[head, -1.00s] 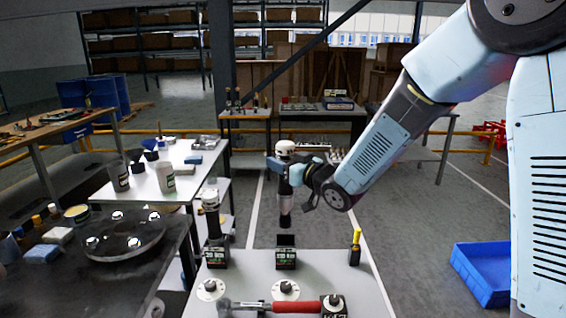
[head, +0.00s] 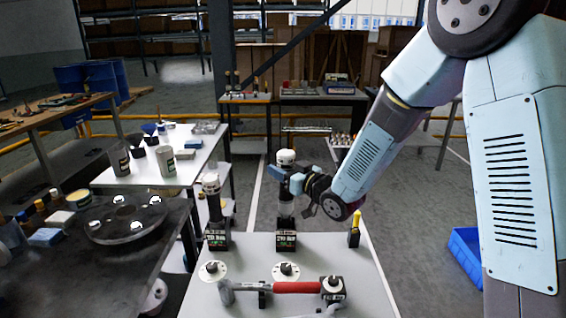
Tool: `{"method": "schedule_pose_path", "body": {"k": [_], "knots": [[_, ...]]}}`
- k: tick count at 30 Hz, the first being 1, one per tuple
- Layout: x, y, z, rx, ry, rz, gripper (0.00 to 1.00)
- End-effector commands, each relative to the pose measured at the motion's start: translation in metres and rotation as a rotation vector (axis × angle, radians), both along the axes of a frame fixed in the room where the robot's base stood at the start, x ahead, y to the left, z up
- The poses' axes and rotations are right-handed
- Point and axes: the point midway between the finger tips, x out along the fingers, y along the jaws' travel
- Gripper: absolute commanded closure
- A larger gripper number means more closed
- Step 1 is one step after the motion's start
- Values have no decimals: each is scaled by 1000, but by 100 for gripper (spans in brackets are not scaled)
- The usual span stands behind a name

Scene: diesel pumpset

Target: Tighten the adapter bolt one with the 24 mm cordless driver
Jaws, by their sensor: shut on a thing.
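My gripper (head: 290,182) is shut on a cordless driver (head: 286,157), a dark upright tool with a white cap. The driver is directly above or partly in a dark labelled holder (head: 286,242) on the grey table; I cannot tell whether they touch. A similar driver (head: 212,200) stands in another holder (head: 217,240) to the left. The label sizes are too small to read surely. A dark round flange (head: 124,220) with several shiny bolt heads lies on the dark bench at left. I cannot tell which is adapter bolt one.
A red-handled tool (head: 297,287) lies across the front of the grey table (head: 345,262), near two white discs. A yellow-topped tool (head: 354,228) stands at right. A white table (head: 140,172) with cups is at left. A blue crate (head: 465,252) is on the floor at right.

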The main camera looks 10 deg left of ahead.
Motion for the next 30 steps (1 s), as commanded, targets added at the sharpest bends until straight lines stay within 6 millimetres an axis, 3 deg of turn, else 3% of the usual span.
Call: {"method": "schedule_pose_path", "body": {"k": [18, 30], "knots": [[1, -1, -48, 1, 0, -2, 100], [1, -1, -57, 3, -2, -2, 100]]}}
